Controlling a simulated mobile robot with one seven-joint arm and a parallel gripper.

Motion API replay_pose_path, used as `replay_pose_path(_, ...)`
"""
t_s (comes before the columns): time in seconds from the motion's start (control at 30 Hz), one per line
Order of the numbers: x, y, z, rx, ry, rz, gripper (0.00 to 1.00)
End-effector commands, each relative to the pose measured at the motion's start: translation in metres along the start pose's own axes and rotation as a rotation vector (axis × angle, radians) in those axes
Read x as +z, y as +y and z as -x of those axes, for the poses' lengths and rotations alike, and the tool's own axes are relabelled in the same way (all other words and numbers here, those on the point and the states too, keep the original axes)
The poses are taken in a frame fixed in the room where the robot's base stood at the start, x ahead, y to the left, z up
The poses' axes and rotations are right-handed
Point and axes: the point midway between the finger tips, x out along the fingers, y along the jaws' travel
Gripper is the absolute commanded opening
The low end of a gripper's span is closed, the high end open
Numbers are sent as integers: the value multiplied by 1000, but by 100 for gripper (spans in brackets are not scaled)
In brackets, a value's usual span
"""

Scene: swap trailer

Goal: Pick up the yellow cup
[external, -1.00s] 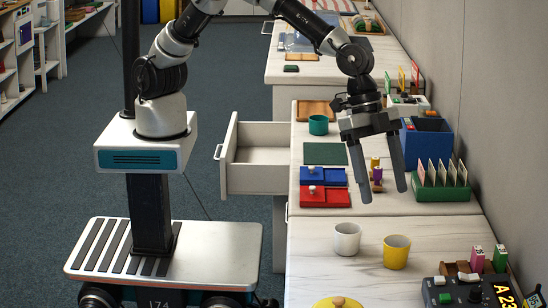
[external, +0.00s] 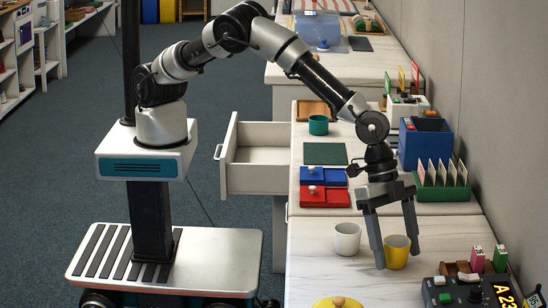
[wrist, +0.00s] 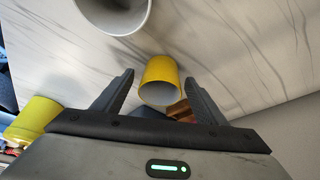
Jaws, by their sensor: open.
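The yellow cup (external: 397,252) stands upright on the near white marbled counter, right of a white cup (external: 347,239). My gripper (external: 397,260) is open and points down at the yellow cup. In the external view one finger shows in front of the cup's left side and the other by its right side. In the wrist view the yellow cup (wrist: 160,80) sits between and beyond the two open fingers (wrist: 160,92), with a visible gap on each side. The white cup (wrist: 112,12) is at the top of the wrist view.
A round yellow lid with a wooden knob (external: 338,303) lies at the front edge of view. A dark device with a display (external: 470,292) stands to the right. A green card rack (external: 442,185) and blue bin (external: 426,142) stand behind, along the wall. An open drawer (external: 257,160) juts out left.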

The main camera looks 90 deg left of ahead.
Motion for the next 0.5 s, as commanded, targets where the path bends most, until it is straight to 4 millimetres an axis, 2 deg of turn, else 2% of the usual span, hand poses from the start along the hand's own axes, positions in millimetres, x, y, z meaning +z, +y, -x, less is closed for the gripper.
replay_pose_path(0.23,-1,0,-1,0,1,0,64)
replay_pose_path(0.4,0,0,-1,0,1,0,35)
replay_pose_path(0.5,-1,0,0,0,1,0,21)
